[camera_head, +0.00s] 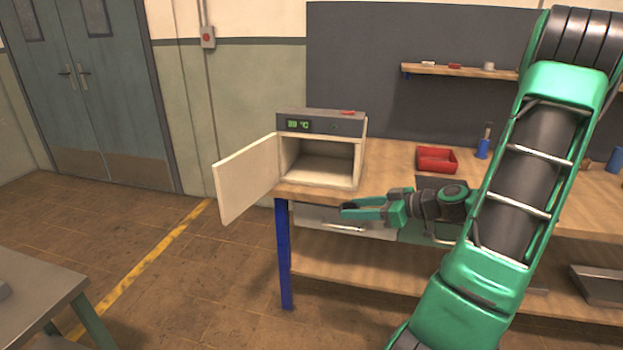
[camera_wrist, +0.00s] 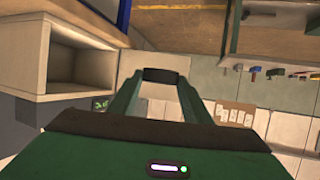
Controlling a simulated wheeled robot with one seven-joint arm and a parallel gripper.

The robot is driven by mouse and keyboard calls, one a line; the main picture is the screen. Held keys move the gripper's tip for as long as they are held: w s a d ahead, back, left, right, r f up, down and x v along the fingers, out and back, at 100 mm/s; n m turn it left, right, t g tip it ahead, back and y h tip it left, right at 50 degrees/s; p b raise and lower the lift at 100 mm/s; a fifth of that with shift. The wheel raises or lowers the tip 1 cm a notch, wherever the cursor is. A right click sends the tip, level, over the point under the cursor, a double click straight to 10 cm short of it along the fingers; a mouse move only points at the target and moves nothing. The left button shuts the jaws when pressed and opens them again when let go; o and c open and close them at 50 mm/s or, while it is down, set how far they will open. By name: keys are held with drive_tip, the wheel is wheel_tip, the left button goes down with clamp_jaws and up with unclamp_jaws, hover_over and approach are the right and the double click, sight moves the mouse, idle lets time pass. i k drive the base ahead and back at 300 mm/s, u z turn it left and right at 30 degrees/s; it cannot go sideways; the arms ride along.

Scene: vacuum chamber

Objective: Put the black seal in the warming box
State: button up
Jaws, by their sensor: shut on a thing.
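The warming box (camera_head: 355,150) stands on the left end of the workbench with its door (camera_head: 246,180) swung open to the left. Its inside looks empty in the head view. In the wrist view the box (camera_wrist: 29,55) is at the upper left, its opening visible. My gripper (camera_head: 352,209) is in front of the bench edge, below and right of the box opening. It is shut on the black seal (camera_wrist: 161,75), which shows as a dark piece between the fingertips in the wrist view. In the head view the seal is small and hard to make out.
A drawer front (camera_head: 330,222) is below the bench top, behind my gripper. A grey table (camera_head: 40,290) is at the lower left. The floor between is clear.

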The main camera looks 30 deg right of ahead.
sight(321, 174)
drive_tip(key=u, duration=0.1)
drive_tip(key=i, duration=0.85)
